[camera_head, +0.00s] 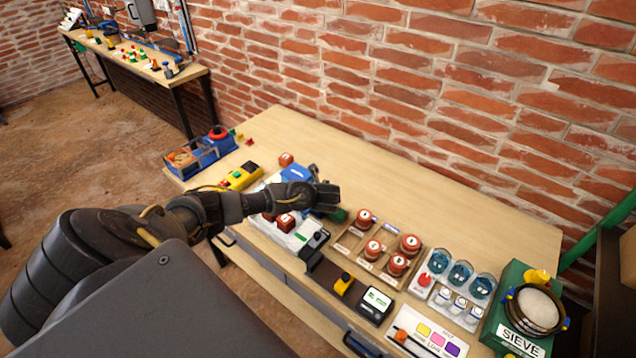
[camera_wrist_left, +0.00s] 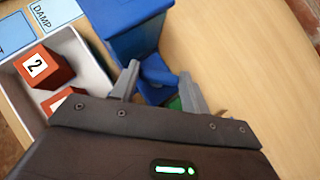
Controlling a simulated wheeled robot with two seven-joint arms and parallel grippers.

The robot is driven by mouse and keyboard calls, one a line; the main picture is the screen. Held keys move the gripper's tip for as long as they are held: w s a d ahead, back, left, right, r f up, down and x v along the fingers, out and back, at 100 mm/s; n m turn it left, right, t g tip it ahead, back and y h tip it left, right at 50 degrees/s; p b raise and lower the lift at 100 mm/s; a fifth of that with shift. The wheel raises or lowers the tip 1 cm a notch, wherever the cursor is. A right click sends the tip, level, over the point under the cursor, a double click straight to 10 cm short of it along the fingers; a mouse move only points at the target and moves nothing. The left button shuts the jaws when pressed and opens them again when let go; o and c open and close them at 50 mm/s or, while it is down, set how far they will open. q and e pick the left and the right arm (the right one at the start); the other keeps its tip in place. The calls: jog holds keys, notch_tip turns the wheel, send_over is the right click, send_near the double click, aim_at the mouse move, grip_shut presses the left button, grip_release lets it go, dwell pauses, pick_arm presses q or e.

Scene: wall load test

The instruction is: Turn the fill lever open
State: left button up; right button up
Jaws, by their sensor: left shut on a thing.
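A blue hopper-like box (camera_wrist_left: 138,28) stands on the bench, and part of it shows behind my left gripper in the head view (camera_head: 296,174). A rounded blue piece (camera_wrist_left: 158,72), which looks like the fill lever, sits at its near side between my left fingers. My left gripper (camera_wrist_left: 160,88) is shut on this blue lever; the head view shows the gripper (camera_head: 322,192) over the middle of the bench. A green part (camera_wrist_left: 175,102) shows just below the lever. The lever's pivot and far end are hidden. My right gripper is not in view.
A white tray (camera_wrist_left: 88,47) with numbered red blocks lies beside the hopper. To the right are a wooden tray (camera_head: 344,245) of red weights, blue-filled cups (camera_head: 460,272) and a green sieve stand (camera_head: 505,300). The bench's back strip (camera_head: 420,200) is clear up to the brick wall.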

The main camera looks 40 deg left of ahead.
pick_arm(q)
jog(key=n+g, duration=0.1)
jog(key=n+g+y+p, duration=0.1)
jog(key=n, duration=0.1)
jog(key=n+g, duration=0.1)
jog(key=shift+w+d+n+y, duration=0.15)
jog(key=shift+w+n+y, duration=0.15)
jog(key=shift+y, duration=0.1)
jog(key=shift+w+n+g+y, duration=0.1)
jog(key=shift+n+g+y, duration=0.2)
jog(key=shift+n+g, duration=1.5)
jog(key=shift+n, duration=0.4)
jog(key=o, duration=0.7)
jog(key=v, duration=1)
jog(key=shift+d+r+b, duration=0.25)
jog(key=shift+r+b, duration=0.05)
jog(key=shift+b, duration=0.15)
